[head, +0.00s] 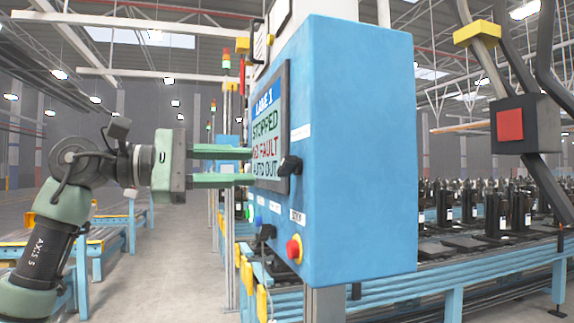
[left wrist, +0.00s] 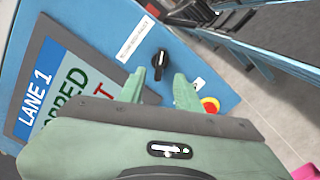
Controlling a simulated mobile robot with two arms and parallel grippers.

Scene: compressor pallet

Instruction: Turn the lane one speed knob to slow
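The blue control cabinet (head: 360,150) carries a screen (head: 268,125) reading LANE 1, STOPPED, NO FAULT, AUTO OUT. A black knob (head: 290,165) sticks out of the cabinet face beside the screen. It also shows in the left wrist view (left wrist: 158,64), near a white label (left wrist: 138,42) too small to read surely. Its setting cannot be told. My left gripper (head: 253,166) is open and empty, its two green fingers pointing at the panel. In the left wrist view its fingertips (left wrist: 160,78) lie either side of the knob's line, seemingly short of it.
A red button on a yellow base (head: 294,249), a second black knob (head: 267,232) and a green button (head: 250,212) sit lower on the panel. A conveyor (head: 480,254) with dark parts runs behind the cabinet. The aisle floor (head: 180,250) at left is clear.

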